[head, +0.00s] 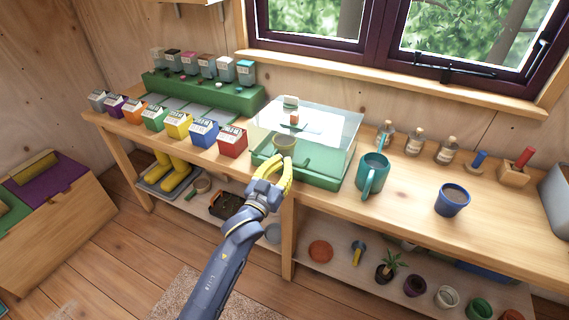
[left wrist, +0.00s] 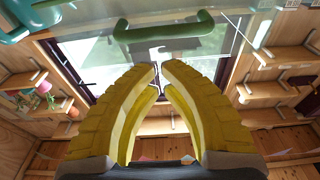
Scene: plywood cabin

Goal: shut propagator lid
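The propagator has a green tray (head: 325,182) and a clear lid (head: 335,125) above it, on the bench. Glare on the clear panes hides how far the lid is raised. A pot (head: 284,142) shows through the panes. My left gripper (head: 285,161), with yellow fingers, is at the tray's front edge, left of its middle. In the left wrist view its fingertips (left wrist: 159,66) come together with nothing visible between them. A green handle bar (left wrist: 165,31) on a clear pane is beyond the tips, apart from them in the picture. My right gripper is not in view.
A teal mug (head: 372,173) stands close to the tray's right side, and a blue pot (head: 452,199) is farther right. A red carton (head: 232,142) is just left of the tray. Bottles (head: 414,142) stand along the back. The bench front between mug and blue pot is clear.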

